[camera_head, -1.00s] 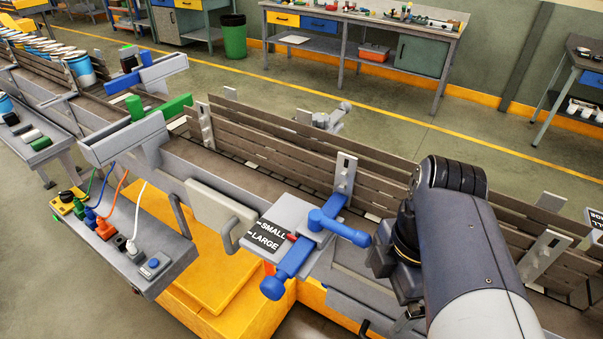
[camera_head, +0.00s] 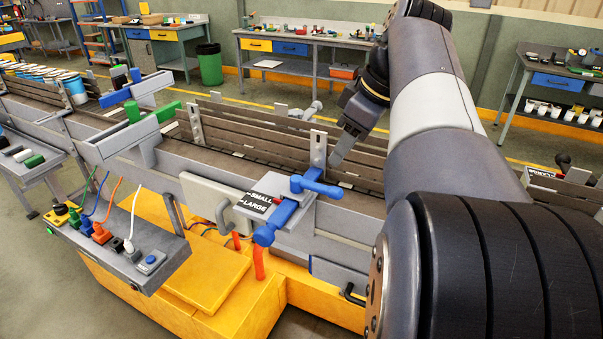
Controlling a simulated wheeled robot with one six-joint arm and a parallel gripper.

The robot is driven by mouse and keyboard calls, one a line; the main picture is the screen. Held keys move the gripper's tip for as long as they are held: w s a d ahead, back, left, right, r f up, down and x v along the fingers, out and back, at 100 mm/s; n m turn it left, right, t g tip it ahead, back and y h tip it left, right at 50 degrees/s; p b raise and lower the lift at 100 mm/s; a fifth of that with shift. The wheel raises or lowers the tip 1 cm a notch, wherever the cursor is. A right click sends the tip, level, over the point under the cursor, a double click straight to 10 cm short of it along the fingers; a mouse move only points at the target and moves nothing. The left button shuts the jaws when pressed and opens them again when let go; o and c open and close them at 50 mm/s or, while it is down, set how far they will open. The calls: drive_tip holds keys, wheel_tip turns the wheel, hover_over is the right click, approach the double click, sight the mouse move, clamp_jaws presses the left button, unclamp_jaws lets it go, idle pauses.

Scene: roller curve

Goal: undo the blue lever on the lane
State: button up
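The blue lever (camera_head: 318,187) sits on top of a blue clamp on the lane, its handle pointing right. The clamp's blue bar (camera_head: 275,225) slants across a grey plate marked SMALL and LARGE (camera_head: 262,203). My gripper (camera_head: 338,156) is above the lane, just behind and to the right of the lever in the picture, pointing down. It appears apart from the lever. Its fingertips show as a narrow grey shape, so I cannot tell how far they are apart. My arm hides the lane to the right.
The lane's slatted side rail (camera_head: 250,135) and an upright slotted bracket (camera_head: 318,149) stand close to my gripper. A grey box with coloured plugs (camera_head: 120,240) hangs at the front left. A yellow base (camera_head: 205,285) lies below the lane.

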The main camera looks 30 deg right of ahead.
sight(323, 186)
drive_tip(key=x, duration=1)
drive_tip(key=shift+s+d+p, duration=0.1)
drive_tip(key=shift+d+p, duration=0.15)
drive_tip(key=shift+p, duration=0.1)
drive_tip(key=shift+c, duration=0.4)
drive_tip(key=shift+f, duration=0.1)
clamp_jaws()
